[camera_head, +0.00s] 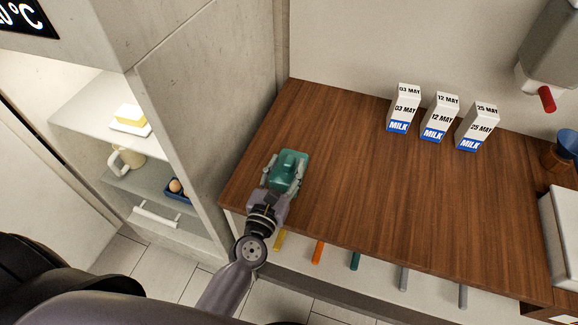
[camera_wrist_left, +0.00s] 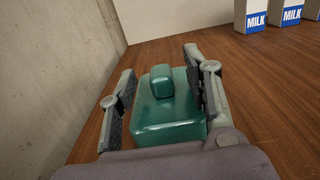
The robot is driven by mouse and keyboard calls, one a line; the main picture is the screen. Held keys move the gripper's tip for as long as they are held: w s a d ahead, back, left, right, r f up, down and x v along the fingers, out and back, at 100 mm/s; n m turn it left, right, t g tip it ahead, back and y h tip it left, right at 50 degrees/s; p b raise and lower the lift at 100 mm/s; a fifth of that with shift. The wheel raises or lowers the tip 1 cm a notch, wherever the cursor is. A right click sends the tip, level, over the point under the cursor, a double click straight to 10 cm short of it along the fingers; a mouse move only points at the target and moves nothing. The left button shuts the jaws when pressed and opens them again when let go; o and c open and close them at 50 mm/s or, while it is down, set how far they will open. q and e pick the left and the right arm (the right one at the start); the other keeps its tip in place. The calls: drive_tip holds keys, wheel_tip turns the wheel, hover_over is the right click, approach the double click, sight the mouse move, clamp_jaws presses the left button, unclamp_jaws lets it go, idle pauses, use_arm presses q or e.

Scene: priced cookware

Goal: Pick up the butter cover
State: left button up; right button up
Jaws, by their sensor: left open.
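The butter cover (camera_head: 290,168) is a glossy teal-green lid with a small block knob on top. It rests on the wooden counter near its left end. In the left wrist view the cover (camera_wrist_left: 168,118) sits between the two fingers, with its knob towards the far side. My left gripper (camera_head: 284,172) is open around the cover, one finger on each side. In the left wrist view the right finger is very close to the cover, and I cannot tell if it touches. The left finger of the gripper (camera_wrist_left: 163,90) stands a little apart. My right gripper is not in view.
Three milk cartons (camera_head: 440,117) stand at the back of the counter (camera_head: 350,190). A concrete wall (camera_head: 200,90) borders the left. An open fridge holds butter on a white dish (camera_head: 130,119), a jug (camera_head: 127,159) and eggs (camera_head: 175,185). The counter's middle is clear.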

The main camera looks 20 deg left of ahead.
use_arm(q)
drive_tip(key=w, duration=0.3)
drive_tip(key=shift+f, duration=0.1)
drive_tip(key=shift+s, duration=0.1)
drive_tip(key=shift+c, duration=0.4)
clamp_jaws()
